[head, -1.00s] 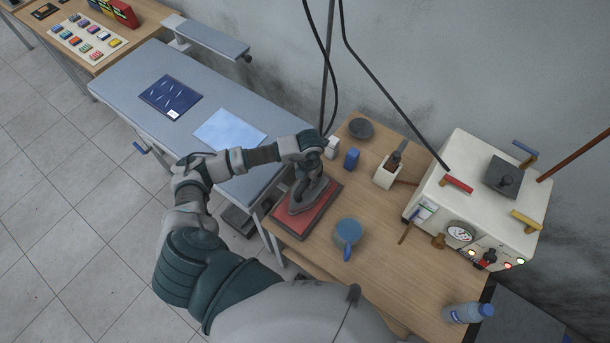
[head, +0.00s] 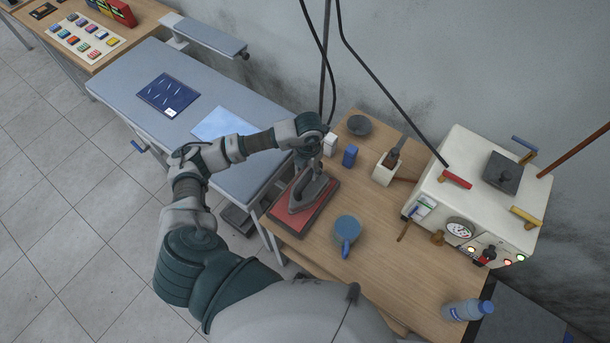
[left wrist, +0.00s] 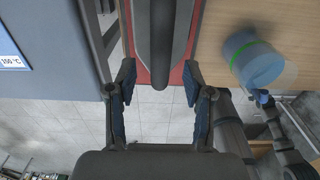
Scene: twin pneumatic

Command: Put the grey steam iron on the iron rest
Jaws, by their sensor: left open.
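The grey steam iron (head: 311,190) sits on the iron rest (head: 287,225), a red pad with a dark rim at the left end of the wooden table. In the left wrist view the iron (left wrist: 162,40) and the red surface of the rest (left wrist: 140,72) show at the top. My left gripper (left wrist: 160,105) is open and empty, its fingers apart and clear of the iron's dark handle end. In the head view my left gripper (head: 309,155) is at the iron's back end, partly hidden by the wrist. My right gripper is not in view.
A blue box (head: 350,156), a white holder (head: 385,168) and a dark round dish (head: 359,125) are behind. The white steam unit (head: 475,200) fills the right. A padded ironing board (head: 235,95) lies left.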

